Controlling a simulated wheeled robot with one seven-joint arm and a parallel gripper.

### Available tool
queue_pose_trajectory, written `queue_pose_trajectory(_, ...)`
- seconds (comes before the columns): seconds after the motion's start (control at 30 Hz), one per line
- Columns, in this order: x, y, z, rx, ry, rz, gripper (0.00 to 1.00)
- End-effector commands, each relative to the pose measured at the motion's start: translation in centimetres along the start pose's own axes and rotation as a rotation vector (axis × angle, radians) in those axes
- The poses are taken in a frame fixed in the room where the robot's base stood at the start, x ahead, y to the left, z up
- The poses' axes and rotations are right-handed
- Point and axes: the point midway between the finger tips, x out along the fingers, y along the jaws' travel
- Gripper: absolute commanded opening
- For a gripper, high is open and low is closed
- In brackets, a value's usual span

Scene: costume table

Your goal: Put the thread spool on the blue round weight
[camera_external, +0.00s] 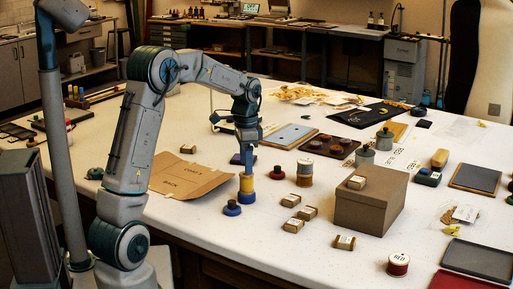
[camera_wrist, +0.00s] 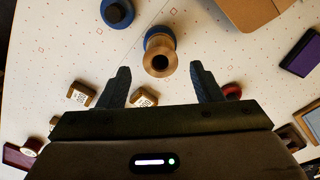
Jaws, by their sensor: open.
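A wooden, yellowish spool (camera_external: 246,184) stands upright on the table with a blue round part (camera_external: 246,197) at its foot; I cannot tell whether that blue is thread or a separate weight. The wrist view shows the spool's round top (camera_wrist: 160,62) from above. A blue round weight (camera_external: 232,209) with a dark knob stands just left and in front of it; the weight also shows in the wrist view (camera_wrist: 117,13). My gripper (camera_external: 246,172) is open above the spool. In the wrist view its fingertips (camera_wrist: 160,70) are spread to either side of the spool's top, with gaps.
Small labelled wooden blocks (camera_external: 292,226) lie to the right, before a cardboard box (camera_external: 368,208). A red weight (camera_external: 278,172) and a pale spool (camera_external: 305,172) stand behind them. Flat cardboard (camera_external: 188,178) lies left. The red spool (camera_external: 398,265) is near the front edge.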

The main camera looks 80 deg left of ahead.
Motion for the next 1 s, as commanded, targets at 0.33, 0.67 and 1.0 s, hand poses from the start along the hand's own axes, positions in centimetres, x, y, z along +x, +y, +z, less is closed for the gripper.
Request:
queue_pose_trajectory(0.33,-5.3,0.0,-0.1,0.001,0.001,-0.001,0.59)
queue_pose_trajectory(0.67,-5.8,0.2,0.0,0.002,-0.001,0.000,0.59)
queue_pose_trajectory(1.0,-7.4,13.2,-0.3,0.016,0.063,-0.049,0.59)
